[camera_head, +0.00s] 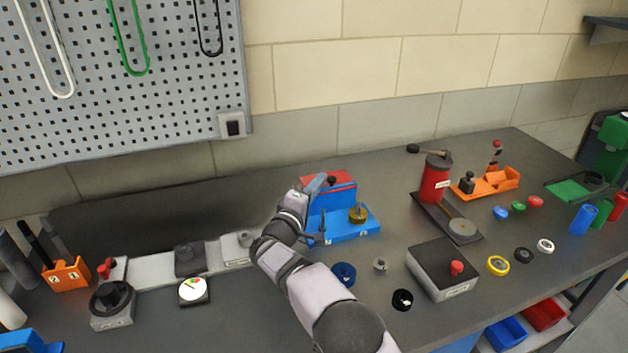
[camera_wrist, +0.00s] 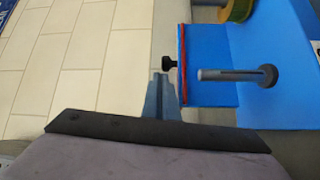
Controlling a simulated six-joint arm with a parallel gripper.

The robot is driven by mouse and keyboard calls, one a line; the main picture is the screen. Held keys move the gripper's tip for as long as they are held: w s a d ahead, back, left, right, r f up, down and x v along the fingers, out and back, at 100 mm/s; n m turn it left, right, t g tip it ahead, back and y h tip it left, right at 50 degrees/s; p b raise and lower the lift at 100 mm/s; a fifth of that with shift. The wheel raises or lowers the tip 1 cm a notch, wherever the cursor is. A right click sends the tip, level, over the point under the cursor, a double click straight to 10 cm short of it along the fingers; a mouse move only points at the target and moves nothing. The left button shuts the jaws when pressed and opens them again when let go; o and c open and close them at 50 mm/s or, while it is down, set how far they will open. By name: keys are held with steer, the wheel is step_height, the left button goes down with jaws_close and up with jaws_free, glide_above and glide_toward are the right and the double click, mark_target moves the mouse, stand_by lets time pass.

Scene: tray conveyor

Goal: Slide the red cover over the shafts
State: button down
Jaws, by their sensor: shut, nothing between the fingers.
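The blue fixture (camera_head: 352,231) stands on the bench, with an upright blue wall and a gold-coloured wheel (camera_head: 358,214) on its base. The red cover (camera_head: 318,178) shows behind the top of that wall, with a black knob (camera_head: 331,181) on it. In the wrist view the cover (camera_wrist: 182,62) is a thin red edge along the blue plate, and its knob (camera_wrist: 169,63) points left. A grey shaft (camera_wrist: 228,75) stands out from the blue surface. My gripper (camera_head: 318,184) is shut and empty; in the wrist view its fingertips (camera_wrist: 163,78) are just below the knob, seemingly apart from it.
A grey box with a red button (camera_head: 456,268) and several small rings and caps lie right of my arm. A red cylinder press (camera_head: 435,180) stands right of the fixture. A pale rail (camera_head: 213,257) with dark blocks runs left. Bench behind the fixture is mostly clear.

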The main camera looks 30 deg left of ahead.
steer(key=shift+s+d+f+p, duration=0.15)
steer(key=shift+s+d, duration=0.05)
steer(key=shift+d, duration=0.45)
steer(key=shift+s+d+f+p, duration=0.15)
steer(key=shift+s+d, duration=0.05)
steer(key=shift+d, duration=0.45)
steer(key=shift+s+d+p, duration=0.9)
steer(key=shift+s+d, duration=0.45)
steer(key=shift+s, duration=0.05)
steer(key=shift+w+a+r, duration=0.1)
steer(key=shift+w+a, duration=0.1)
steer(key=shift+a, duration=0.4)
steer(key=shift+w+a+r, duration=0.1)
steer(key=shift+w+a, duration=0.05)
steer(key=shift+a, duration=0.4)
steer(key=s+a+b, duration=0.2)
steer(key=s, duration=0.8)
steer(key=shift+a, duration=0.15)
